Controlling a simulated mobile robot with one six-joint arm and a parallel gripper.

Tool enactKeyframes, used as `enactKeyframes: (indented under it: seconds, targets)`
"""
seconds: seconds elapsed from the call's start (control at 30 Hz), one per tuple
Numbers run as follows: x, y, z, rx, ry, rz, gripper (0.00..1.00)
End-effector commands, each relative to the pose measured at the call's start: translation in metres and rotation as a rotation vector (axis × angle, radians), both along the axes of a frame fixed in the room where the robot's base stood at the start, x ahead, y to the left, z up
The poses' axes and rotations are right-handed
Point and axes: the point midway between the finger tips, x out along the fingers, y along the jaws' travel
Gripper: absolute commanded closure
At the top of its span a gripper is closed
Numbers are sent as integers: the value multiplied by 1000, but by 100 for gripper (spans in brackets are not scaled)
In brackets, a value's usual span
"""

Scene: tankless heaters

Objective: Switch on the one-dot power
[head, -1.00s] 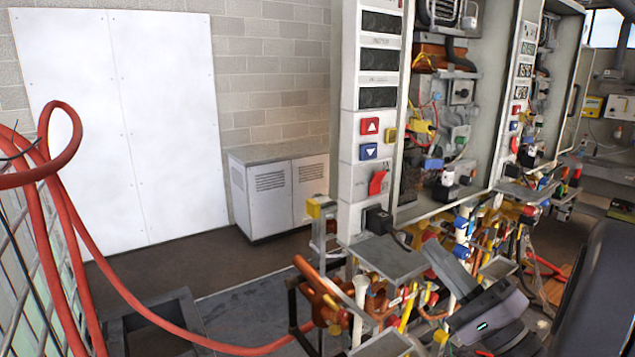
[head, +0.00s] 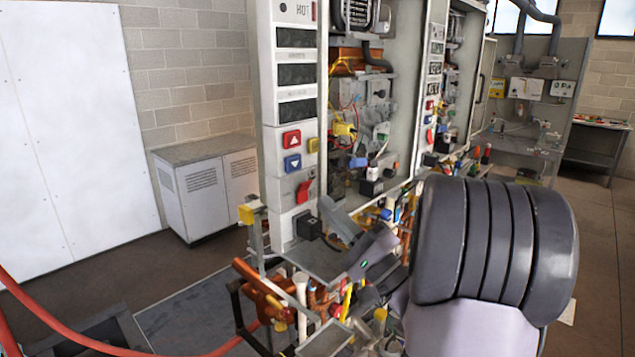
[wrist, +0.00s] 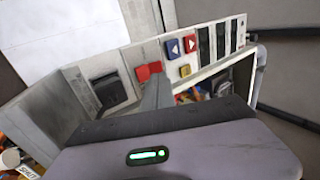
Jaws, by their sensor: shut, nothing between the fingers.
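A red rocker switch (head: 305,190) is on the white front panel (head: 284,172) of the nearer heater, below the red and blue arrow buttons. It also shows in the wrist view (wrist: 148,71). I cannot make out any dot marks. My gripper (head: 327,207) is shut and empty, its fingers pointing at the panel just right of and below the switch in the head view. In the wrist view the fingertips (wrist: 152,78) overlap the switch's lower edge; I cannot tell whether they touch it. A second heater (head: 432,90) with its own red switch (head: 430,135) stands behind.
A black socket box (head: 308,226) is below the switch. Red (head: 291,140) and blue (head: 292,163) arrow buttons and a yellow button (head: 313,145) are above. Crowded pipes and valves (head: 268,298) lie below the heater. A grey cabinet (head: 205,185) stands at the back wall.

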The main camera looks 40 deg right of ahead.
Motion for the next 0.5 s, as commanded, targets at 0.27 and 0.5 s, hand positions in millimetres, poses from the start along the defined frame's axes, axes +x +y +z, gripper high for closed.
enactKeyframes:
  seconds: [0.27,0.5]
  targets:
    - [31,3,18,2,0,1,100]
    - [33,3,18,1,0,1,100]
